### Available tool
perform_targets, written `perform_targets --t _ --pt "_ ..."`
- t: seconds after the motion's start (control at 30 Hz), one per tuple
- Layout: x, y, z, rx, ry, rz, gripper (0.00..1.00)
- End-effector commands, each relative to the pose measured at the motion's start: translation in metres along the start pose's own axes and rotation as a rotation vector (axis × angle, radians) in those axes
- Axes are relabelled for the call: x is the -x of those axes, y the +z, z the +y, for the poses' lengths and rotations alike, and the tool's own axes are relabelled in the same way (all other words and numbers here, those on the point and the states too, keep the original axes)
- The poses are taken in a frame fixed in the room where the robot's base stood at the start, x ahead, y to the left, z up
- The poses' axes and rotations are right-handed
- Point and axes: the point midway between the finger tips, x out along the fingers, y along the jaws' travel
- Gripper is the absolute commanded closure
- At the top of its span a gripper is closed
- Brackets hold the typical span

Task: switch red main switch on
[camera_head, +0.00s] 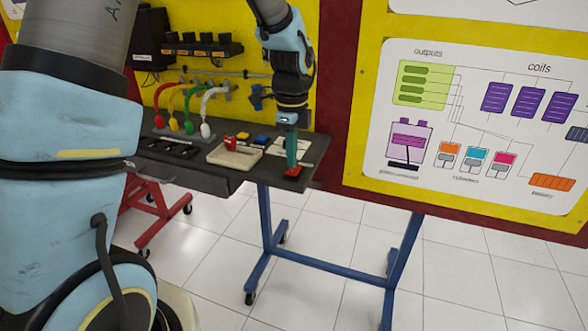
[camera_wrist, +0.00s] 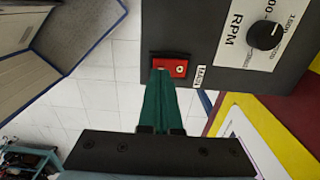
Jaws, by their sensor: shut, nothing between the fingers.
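The red main switch (camera_wrist: 176,68) sits near the edge of the dark panel (camera_wrist: 210,30), beside a small white label, in the wrist view. In the head view the red switch (camera_head: 293,171) shows at the right front corner of the dark bench top. My gripper (camera_wrist: 160,74) has green fingers, shut together and empty. Their tips are at the switch and hide part of its left side in the wrist view. In the head view my gripper (camera_head: 292,168) points down onto the switch. I cannot tell whether the tips touch it, nor which position the switch is in.
A black knob (camera_wrist: 264,35) on a white RPM plate is close to the switch. Coloured cables (camera_head: 190,110) stand farther left. The floor right of the bench is open.

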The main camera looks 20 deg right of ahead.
Motion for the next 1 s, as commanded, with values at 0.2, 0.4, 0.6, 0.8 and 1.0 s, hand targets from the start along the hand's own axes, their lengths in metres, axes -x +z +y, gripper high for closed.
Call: perform_targets --t 0.2,0.4,0.6,0.8,1.0 --pt "0.0000 0.0000 0.0000 0.000 0.000 0.000 1.00" --pt "0.0000 0.0000 0.0000 0.000 0.000 0.000 1.00" --pt "-0.0006 0.0000 0.0000 0.000 0.000 0.000 1.00" --pt "-0.0032 0.0000 0.0000 0.000 0.000 0.000 1.00" --pt "-0.0061 0.0000 0.0000 0.000 0.000 0.000 1.00"
